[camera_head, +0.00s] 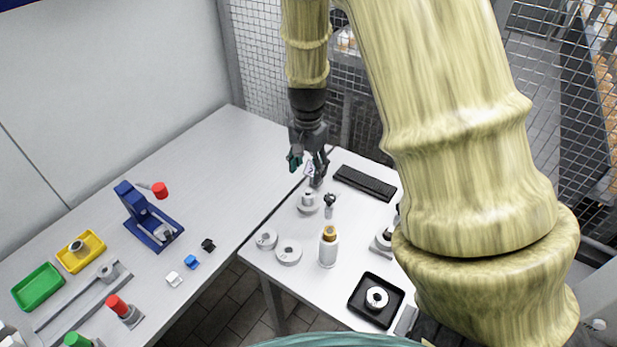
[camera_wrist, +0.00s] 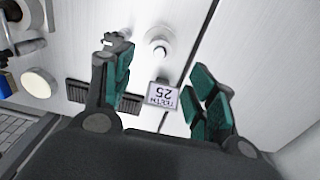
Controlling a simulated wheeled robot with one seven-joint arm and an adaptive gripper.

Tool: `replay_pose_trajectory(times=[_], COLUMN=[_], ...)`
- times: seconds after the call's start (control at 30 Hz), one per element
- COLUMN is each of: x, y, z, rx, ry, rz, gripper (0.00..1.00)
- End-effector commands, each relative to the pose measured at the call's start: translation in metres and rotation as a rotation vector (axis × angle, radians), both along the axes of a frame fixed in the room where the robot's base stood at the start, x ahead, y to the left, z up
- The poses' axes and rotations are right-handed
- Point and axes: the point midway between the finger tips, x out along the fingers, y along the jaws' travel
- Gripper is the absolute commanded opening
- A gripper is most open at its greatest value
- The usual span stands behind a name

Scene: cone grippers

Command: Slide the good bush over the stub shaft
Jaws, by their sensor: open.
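My gripper (camera_head: 308,168) hangs over the far left part of the small right-hand table. Its green-padded fingers (camera_wrist: 160,90) are apart and hold nothing. A round pale base with a short upright post (camera_head: 308,200), which looks like the stub shaft, stands just in front of the gripper; in the wrist view the post (camera_wrist: 158,48) shows beyond the fingers. A metal ring with a dark bore (camera_head: 376,297), possibly a bush, lies in a black tray (camera_head: 361,313). I cannot tell which is the good bush.
A card marked 25 (camera_wrist: 162,97) shows between the fingers, beyond them.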

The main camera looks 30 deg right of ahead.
Motion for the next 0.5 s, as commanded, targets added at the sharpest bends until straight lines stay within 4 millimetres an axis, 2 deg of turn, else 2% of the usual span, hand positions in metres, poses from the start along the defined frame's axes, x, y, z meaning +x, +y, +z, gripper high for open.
replay_pose_trajectory(times=[0.2, 0.5], x=[0.0, 0.0], y=[0.0, 0.0], z=[0.017, 0.019], rx=[-0.001, 0.0], ry=[0.0, 0.0], rz=[0.0, 0.0], gripper=[0.57, 0.57])
